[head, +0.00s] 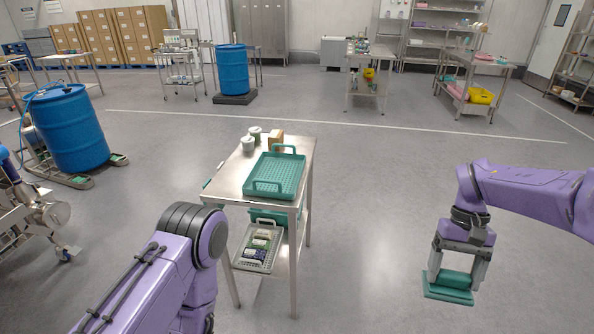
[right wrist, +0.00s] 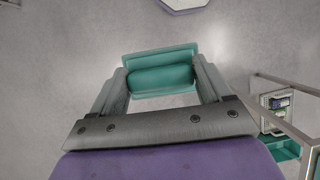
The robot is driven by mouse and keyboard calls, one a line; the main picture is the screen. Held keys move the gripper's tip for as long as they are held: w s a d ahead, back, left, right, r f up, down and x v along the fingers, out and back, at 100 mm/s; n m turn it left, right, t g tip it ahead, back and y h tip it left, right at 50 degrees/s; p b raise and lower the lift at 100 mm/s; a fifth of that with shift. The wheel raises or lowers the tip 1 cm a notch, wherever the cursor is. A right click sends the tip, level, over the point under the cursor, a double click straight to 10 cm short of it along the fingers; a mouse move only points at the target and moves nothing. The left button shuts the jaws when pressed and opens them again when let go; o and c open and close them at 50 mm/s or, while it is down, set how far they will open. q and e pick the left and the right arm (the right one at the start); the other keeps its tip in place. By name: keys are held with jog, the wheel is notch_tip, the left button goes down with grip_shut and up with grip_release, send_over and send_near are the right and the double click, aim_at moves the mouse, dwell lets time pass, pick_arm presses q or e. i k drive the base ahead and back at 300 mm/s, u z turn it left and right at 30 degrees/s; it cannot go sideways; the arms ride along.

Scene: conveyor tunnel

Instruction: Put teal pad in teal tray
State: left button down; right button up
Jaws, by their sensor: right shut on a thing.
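The teal pad (head: 447,289) is held by my right gripper (head: 454,277) at the right of the head view, in the air over open floor. In the right wrist view the pad (right wrist: 160,53) sits between the two fingers of the right gripper (right wrist: 162,80). The teal tray (head: 273,190), with mesh-like base and raised handles, lies on the top of a steel table, left of the right gripper and well apart from it. My left arm comes in at the bottom left; its gripper is out of view.
A blue drum (head: 68,128) stands at left. The floor between table and right gripper is clear.

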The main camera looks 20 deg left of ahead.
aim_at(276, 176)
jog(key=u, duration=1.25)
jog(key=i, duration=1.65)
